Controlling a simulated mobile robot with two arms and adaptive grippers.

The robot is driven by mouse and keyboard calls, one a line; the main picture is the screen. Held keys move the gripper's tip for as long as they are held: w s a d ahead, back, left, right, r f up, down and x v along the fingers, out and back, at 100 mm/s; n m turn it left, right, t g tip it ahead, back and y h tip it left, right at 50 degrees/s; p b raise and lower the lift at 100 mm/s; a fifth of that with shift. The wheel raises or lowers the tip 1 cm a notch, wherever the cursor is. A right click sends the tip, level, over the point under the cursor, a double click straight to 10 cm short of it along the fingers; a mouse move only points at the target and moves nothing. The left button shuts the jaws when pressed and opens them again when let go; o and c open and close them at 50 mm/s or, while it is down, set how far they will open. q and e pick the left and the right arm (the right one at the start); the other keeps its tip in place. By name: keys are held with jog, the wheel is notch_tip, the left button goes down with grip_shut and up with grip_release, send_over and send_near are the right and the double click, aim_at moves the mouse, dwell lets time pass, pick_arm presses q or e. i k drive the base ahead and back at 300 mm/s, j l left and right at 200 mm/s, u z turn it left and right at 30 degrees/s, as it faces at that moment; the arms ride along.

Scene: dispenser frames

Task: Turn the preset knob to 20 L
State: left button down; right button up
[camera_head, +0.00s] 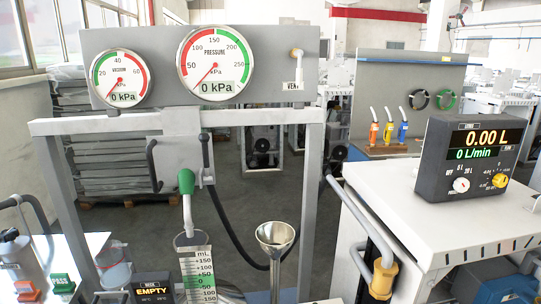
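A dark dispenser box (437,150) stands on the white cabinet at the right. Its display (486,144) reads 0.00 L and 0 L/min. On the lower left of its face is a white knob with a red mark (461,184), with small labels around it that seem to read OFF, 5 L and 20 L. The knob's exact setting is too small to tell. A yellow knob (500,180) sits to its right, with a small scale around it. Neither of my grippers shows in the head view, and nothing touches either knob.
The white cabinet top (408,197) is clear in front of the box. A grey nozzle with a yellow collar (382,277) hangs at the cabinet's left side. A grey gauge frame (316,170) stands at centre left, with a metal funnel (275,235) in front.

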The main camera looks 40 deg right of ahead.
aim_at(461, 185)
jog(key=z, duration=2.45)
jog(key=u, duration=0.45)
jog(key=i+l, duration=0.05)
